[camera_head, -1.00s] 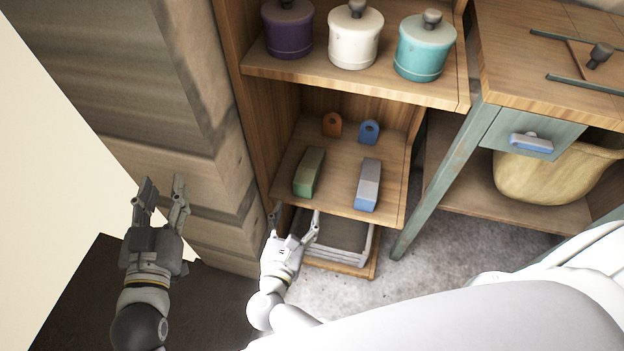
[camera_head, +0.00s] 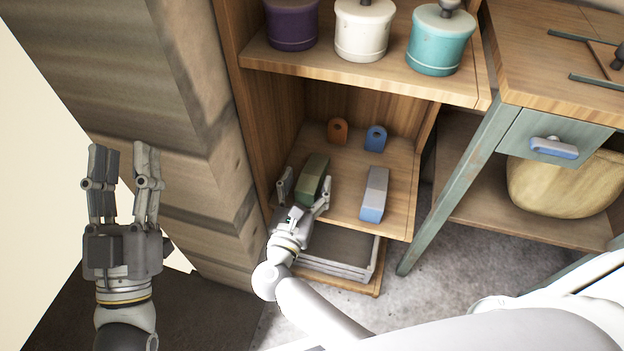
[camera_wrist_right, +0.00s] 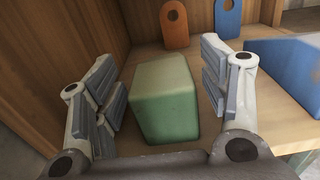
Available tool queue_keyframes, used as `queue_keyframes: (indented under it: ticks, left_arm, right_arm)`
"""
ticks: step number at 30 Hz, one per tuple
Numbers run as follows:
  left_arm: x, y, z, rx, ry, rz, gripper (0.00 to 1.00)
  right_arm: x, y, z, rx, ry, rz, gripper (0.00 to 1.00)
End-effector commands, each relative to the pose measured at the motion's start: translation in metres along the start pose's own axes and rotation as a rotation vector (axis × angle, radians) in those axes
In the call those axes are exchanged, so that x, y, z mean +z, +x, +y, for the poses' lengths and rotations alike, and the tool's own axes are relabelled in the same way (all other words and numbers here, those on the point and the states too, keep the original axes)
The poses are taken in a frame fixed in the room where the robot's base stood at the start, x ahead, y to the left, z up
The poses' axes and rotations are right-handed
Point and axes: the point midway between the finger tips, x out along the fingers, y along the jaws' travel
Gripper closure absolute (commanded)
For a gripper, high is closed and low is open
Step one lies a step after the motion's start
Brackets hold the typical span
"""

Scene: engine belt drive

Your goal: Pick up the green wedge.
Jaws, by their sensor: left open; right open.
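The green wedge (camera_head: 312,174) lies on the lower wooden shelf (camera_head: 340,205), near its left side. In the right wrist view the wedge (camera_wrist_right: 165,100) sits between the two spread fingers, with space on both sides. My right gripper (camera_head: 305,193) is open at the near end of the wedge, its fingers on either side of it. The right gripper also shows in the wrist view (camera_wrist_right: 160,95). My left gripper (camera_head: 122,165) is open and empty at the left, in front of the wooden wall.
A blue and grey wedge (camera_head: 374,195) lies to the right on the same shelf. An orange tag (camera_head: 338,130) and a blue tag (camera_head: 376,138) stand behind. Several lidded jars stand on the shelf above. The cabinet's left side panel (camera_wrist_right: 65,50) is close to the right gripper.

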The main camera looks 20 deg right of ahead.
Motion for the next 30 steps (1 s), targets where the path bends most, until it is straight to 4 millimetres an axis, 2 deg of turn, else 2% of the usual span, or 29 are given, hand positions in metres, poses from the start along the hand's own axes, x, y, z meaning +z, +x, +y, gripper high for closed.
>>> queue_keyframes:
  ticks: [4,9,17,30]
  left_arm:
    - [-0.020,-0.003,0.003,0.005,-0.005,0.123,0.59]
    - [-0.036,-0.005,0.004,0.008,-0.009,0.204,0.59]
    - [-0.039,-0.005,0.004,0.009,-0.010,0.218,0.59]
    - [-0.038,-0.005,0.004,0.009,-0.009,0.217,0.59]
  right_arm:
    - [0.000,0.017,-0.001,0.000,0.001,-0.001,0.32]
    - [0.000,0.029,-0.002,-0.001,-0.001,0.000,0.32]
    - [0.001,0.030,-0.002,0.000,-0.001,0.001,0.32]
    - [0.001,0.030,-0.002,0.000,-0.001,0.001,0.85]
